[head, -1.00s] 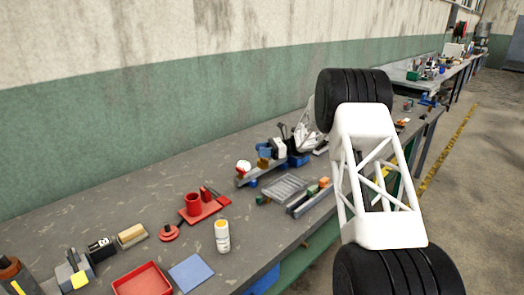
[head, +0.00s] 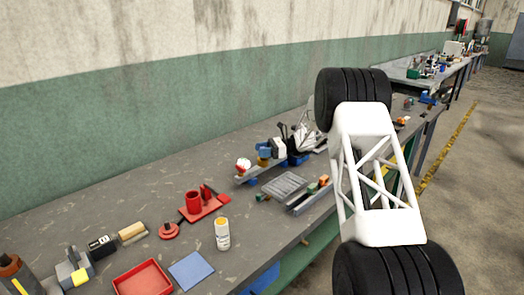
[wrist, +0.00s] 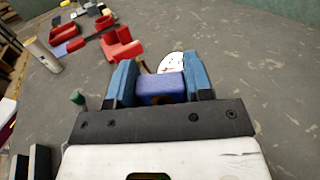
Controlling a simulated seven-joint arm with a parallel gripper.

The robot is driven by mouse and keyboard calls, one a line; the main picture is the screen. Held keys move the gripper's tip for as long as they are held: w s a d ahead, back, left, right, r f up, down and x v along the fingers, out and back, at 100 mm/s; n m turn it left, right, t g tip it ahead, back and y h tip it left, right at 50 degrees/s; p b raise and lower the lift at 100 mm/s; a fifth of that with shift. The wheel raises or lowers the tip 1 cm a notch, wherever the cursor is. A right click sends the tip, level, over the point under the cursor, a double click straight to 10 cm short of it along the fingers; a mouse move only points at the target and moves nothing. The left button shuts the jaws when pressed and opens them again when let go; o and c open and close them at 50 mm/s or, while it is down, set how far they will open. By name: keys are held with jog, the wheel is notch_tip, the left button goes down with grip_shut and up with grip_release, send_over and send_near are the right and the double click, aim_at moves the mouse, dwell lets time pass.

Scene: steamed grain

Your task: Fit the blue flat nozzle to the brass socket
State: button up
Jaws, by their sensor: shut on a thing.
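The blue flat nozzle (wrist: 162,88) is a blue-violet block between the two blue fingers of my gripper (wrist: 163,78) in the wrist view. My gripper is shut on it. In the head view my gripper (head: 264,150) is small, over the rail-like stand on the bench. There I cannot tell the nozzle from the blue fingers. A small brass-coloured piece, likely the brass socket (head: 264,161), shows just below the fingers. I cannot tell whether nozzle and socket touch.
A white round piece with red marks (head: 243,165) stands left of the fingers; a white disc (wrist: 171,62) shows beyond the nozzle. Red fixtures (head: 204,205), a white bottle (head: 222,233), a grey ribbed tray (head: 284,186) and a red tray (head: 142,278) stand nearby. The bench near the wall is clear.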

jog(key=shift+r, duration=0.25)
dwell(4.2)
jog(key=o, duration=1)
jog(key=v, duration=0.7)
jog(key=shift+w+d, duration=0.15)
jog(key=shift+d, duration=0.2)
jog(key=shift+r, duration=0.15)
